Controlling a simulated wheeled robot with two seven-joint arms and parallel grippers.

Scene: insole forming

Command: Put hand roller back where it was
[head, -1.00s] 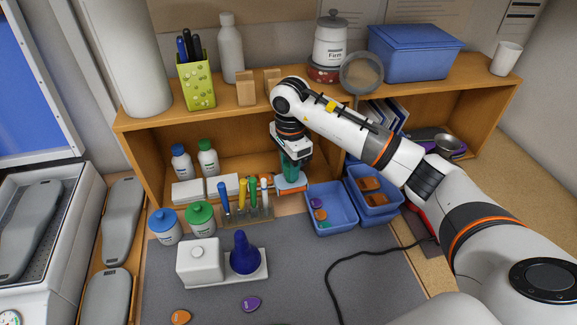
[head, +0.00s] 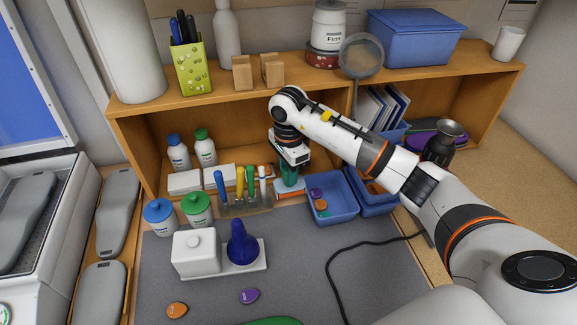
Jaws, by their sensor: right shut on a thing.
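My right gripper (head: 289,172) reaches down at the front of the lower shelf, just right of the tool rack. It is shut on what looks like the hand roller (head: 290,193), of which a pale blue and orange part shows low under the jaws. The jaws and my wrist hide much of it. It is at or just above the surface between the rack and the blue bin; I cannot tell whether it touches. My left gripper is not in view.
The rack (head: 246,204) with coloured-handled tools stands close on the left. A blue bin (head: 335,213) stands close on the right. White boxes lie on the shelf behind. The grey mat (head: 300,272) has free room in front, with a black cable on its right.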

